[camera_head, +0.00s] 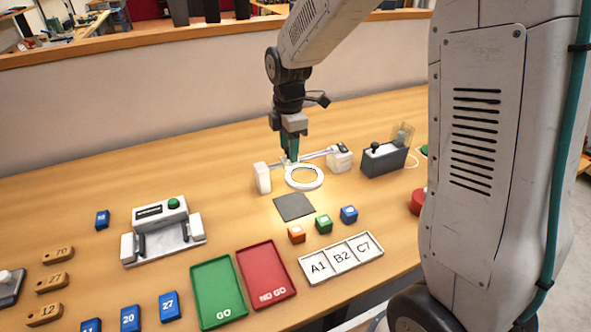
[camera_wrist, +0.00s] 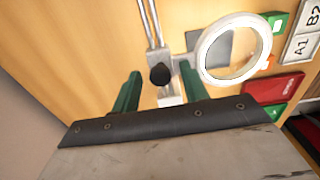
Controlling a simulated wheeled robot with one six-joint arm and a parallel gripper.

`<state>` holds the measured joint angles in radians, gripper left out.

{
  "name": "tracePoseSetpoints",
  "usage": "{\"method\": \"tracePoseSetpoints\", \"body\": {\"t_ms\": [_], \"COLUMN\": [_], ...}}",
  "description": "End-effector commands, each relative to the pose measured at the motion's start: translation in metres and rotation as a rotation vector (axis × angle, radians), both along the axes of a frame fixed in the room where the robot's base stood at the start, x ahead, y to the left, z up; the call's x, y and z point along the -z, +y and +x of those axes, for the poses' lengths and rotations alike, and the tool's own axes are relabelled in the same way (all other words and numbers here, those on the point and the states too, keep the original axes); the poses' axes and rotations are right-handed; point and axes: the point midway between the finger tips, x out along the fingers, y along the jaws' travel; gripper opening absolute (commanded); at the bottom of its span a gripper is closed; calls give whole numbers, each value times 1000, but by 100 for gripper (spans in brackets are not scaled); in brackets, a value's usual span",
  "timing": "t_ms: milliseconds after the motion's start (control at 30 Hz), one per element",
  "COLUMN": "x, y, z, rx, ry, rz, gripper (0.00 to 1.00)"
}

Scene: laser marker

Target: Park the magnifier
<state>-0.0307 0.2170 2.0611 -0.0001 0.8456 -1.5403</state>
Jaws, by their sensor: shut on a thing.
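The magnifier (camera_head: 319,185) is a white ring lens on a carriage that sits on a thin metal rail (camera_head: 318,155) between two white end blocks. In the wrist view, its ring (camera_wrist: 206,65) lies right of my fingers, beside the rail (camera_wrist: 152,22) and a black knob (camera_wrist: 160,75). My gripper (camera_head: 290,157) points down at the rail behind the ring. The exact finger contact is hard to see.
A dark square pad (camera_head: 294,207) lies in front of the ring. A dark box (camera_head: 384,160) stands right of the rail. Green GO (camera_head: 232,274) and red NO GO (camera_head: 266,262) trays lie nearer.

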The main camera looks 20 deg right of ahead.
Motion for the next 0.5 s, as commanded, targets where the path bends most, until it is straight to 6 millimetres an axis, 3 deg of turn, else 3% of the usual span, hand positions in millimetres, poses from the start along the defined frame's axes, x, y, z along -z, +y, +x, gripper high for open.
{"method": "tracePoseSetpoints", "body": {"t_ms": [33, 500], "x": [15, 15], "y": [-4, -32], "z": [-6, -6], "rx": [2, 2], "ry": [24, 24], "rz": [-1, 0], "gripper": [32, 32]}}
